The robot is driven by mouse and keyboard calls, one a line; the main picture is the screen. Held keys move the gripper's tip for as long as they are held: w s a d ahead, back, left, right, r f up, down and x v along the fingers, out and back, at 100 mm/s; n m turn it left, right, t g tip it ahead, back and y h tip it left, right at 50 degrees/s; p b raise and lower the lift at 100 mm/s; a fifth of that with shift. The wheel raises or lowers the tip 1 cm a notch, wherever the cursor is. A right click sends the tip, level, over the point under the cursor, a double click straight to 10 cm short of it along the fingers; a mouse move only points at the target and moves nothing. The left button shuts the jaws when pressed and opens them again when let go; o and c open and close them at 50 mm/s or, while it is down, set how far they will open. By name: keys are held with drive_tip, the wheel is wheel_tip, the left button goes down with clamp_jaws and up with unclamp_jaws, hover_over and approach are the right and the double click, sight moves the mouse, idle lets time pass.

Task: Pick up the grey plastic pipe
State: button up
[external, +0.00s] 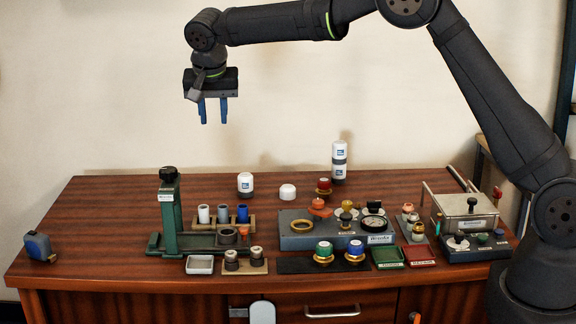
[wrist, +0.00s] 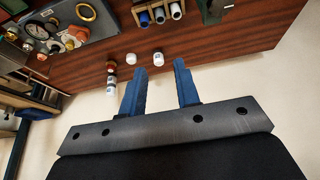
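Three short upright pipes stand in a row in a tan holder (external: 212,226) on the left half of the bench. My gripper (external: 213,112) points down, high above the holder. Its blue fingers (wrist: 160,68) are apart with nothing between them.
A green press (external: 169,205) stands just left of the holder. White-capped bottles (external: 245,184) stand behind it. A grey gauge block (external: 300,240) is to the right, and a small tray (external: 200,265) and dark ringed fittings (external: 231,259) are in front. The air around my gripper is clear.

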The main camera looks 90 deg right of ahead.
drive_tip(key=n+t+y, duration=0.1)
drive_tip(key=n, duration=0.3)
approach(223, 207)
drive_tip(key=shift+a+x, duration=0.2)
drive_tip(key=shift+x, duration=2.1)
drive_tip(key=shift+a+x, duration=0.2)
drive_tip(key=shift+x, duration=2.1)
drive_tip(key=shift+f, duration=0.1)
drive_tip(key=c, duration=0.6)
